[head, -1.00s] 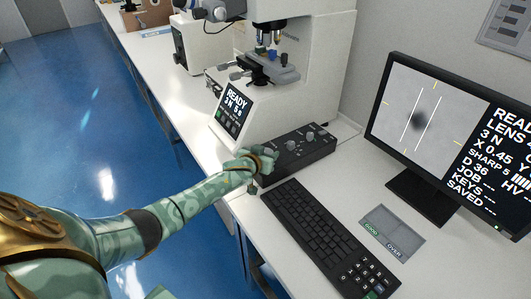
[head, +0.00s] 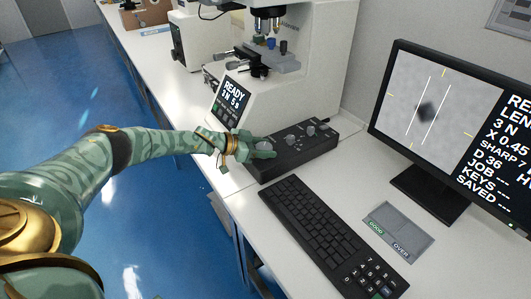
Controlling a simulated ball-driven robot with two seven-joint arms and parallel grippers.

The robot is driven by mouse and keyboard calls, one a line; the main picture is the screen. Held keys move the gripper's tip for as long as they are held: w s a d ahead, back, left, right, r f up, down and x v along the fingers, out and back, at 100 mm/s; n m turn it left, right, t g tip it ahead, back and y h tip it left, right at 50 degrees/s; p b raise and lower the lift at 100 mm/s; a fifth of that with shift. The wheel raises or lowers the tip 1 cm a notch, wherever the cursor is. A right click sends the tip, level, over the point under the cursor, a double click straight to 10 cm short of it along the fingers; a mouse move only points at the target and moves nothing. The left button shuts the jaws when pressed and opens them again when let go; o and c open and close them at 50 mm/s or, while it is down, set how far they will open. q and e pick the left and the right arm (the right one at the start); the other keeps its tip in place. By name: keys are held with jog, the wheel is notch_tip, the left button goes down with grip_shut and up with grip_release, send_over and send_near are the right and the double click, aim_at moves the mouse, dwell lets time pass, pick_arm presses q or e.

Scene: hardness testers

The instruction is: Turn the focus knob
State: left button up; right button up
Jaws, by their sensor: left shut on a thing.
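A black control box (head: 318,146) with several grey knobs stands on the white bench, in front of the hardness tester. My left gripper (head: 254,149) is at the box's left end, shut on the leftmost knob (head: 264,149), which is partly covered by the fingers. My right gripper is not in view.
A black keyboard (head: 318,232) lies in front of the box. A grey tray (head: 398,232) marked GOOD and OVER lies right of it. The white tester (head: 300,85) with its small READY screen (head: 232,101) stands behind. Blue floor lies left of the bench.

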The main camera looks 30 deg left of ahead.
pick_arm(q)
jog(key=shift+a+m+g+h+b, duration=0.1)
jog(key=shift+m+g+h+b, duration=0.2)
jog(key=shift+m+h+b, duration=0.35)
jog(key=o, duration=1)
jog(key=p+v, duration=0.4)
jog(key=v, duration=1.2)
jog(key=shift+a+r, duration=0.1)
jog(key=shift+r, duration=0.05)
